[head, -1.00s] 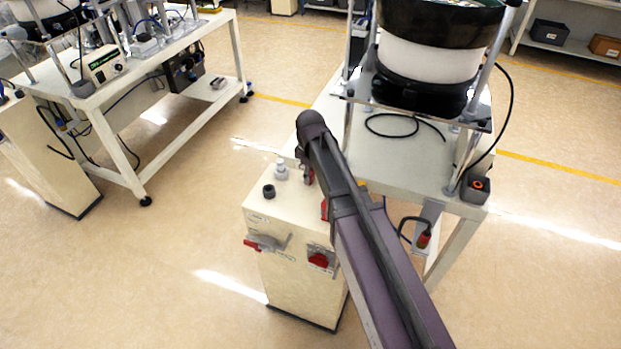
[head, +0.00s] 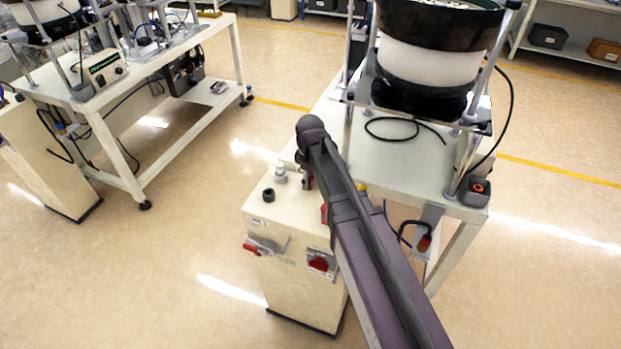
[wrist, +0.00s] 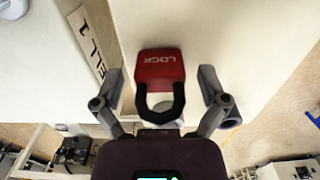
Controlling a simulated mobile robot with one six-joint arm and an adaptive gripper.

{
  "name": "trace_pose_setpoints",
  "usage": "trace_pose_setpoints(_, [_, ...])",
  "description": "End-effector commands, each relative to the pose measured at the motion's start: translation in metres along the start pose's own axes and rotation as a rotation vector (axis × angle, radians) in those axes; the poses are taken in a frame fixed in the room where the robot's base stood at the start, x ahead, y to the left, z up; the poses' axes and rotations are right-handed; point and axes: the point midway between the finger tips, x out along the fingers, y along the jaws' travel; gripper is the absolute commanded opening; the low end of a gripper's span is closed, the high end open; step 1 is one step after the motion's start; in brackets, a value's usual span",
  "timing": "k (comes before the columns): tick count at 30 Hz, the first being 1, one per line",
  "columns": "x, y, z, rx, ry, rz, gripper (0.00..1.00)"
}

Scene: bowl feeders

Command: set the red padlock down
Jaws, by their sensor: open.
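The red padlock (wrist: 160,68), with white LOCK lettering and a dark shackle, shows in the middle of the wrist view. It appears to lie on a pale surface, its shackle towards my gripper (wrist: 160,82). My gripper is open, with one finger on each side of the padlock and a gap on both sides. In the head view my arm hides most of this spot, above the cream cabinet (head: 285,221). Whether the padlock's underside fully touches the surface cannot be told.
The cabinet top carries a dark knob (head: 268,195) and a pale fitting (head: 280,174). Open floor lies to the left.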

Motion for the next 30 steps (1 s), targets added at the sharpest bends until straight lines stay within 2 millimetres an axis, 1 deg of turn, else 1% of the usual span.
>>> trace_pose_setpoints(5, [-0.001, 0.000, 0.000, 0.000, 0.000, 0.000, 0.93])
trace_pose_setpoints(11, [-0.007, 0.000, 0.000, 0.000, 0.000, 0.000, 0.93])
trace_pose_setpoints(17, [-0.020, 0.000, 0.000, 0.000, 0.000, 0.000, 0.93])
trace_pose_setpoints(30, [-0.056, 0.000, 0.000, 0.000, 0.000, 0.000, 0.93])
